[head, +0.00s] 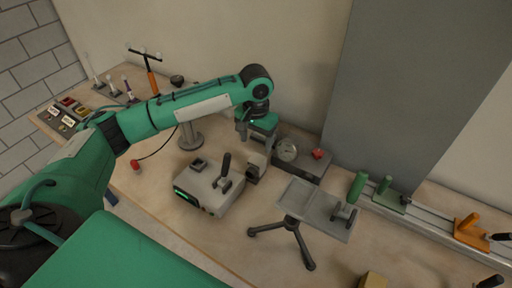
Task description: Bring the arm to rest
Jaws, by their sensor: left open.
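My left arm (185,110) is green and comes in from the left, reaching over the bench to its middle. Its wrist bends down, and my left gripper (255,145) hangs there with its jaws apart. I see nothing held between them. The gripper is above or just behind a grey box (208,188) with a black lever and a green display. Whether its fingertips touch anything below is too small to tell. My right gripper is out of view.
A grey plate on a black tripod (316,208) stands right of the box. A unit with a round dial (287,150) and red knob is behind. A rail (425,215) with green and orange holders runs right. Small stands and a control panel (66,115) are far left. Bare bench (240,245) lies in front.

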